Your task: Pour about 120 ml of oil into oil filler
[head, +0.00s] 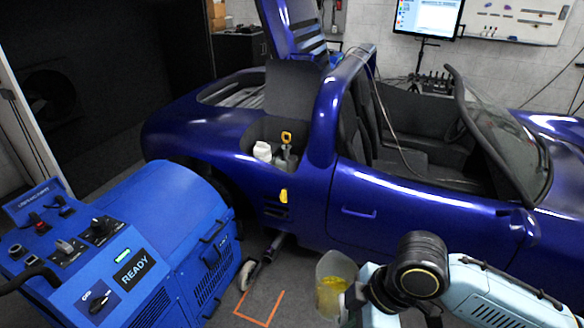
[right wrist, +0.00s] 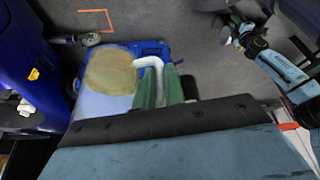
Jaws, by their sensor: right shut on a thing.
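A clear jug (head: 335,285) with yellow oil in its lower part is low at the front of the head view, roughly upright. My right gripper's green fingers (right wrist: 158,88) are shut on its white handle in the right wrist view, where the jug (right wrist: 110,70) and its oil also show. The car's open bay (head: 268,135) holds a white-capped container (head: 262,151) and a yellow-handled part (head: 286,139). I cannot tell which is the oil filler. The jug is apart from the bay, nearer to me. My left gripper (right wrist: 232,35) appears small at the upper right; its opening is unclear.
A blue dynamometer cart (head: 130,245) reading READY stands at the left. The blue car (head: 400,215) fills the middle and right, its rear lid (head: 290,30) raised. An orange floor mark (head: 262,308) lies between cart and jug. Open floor lies in front of the car.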

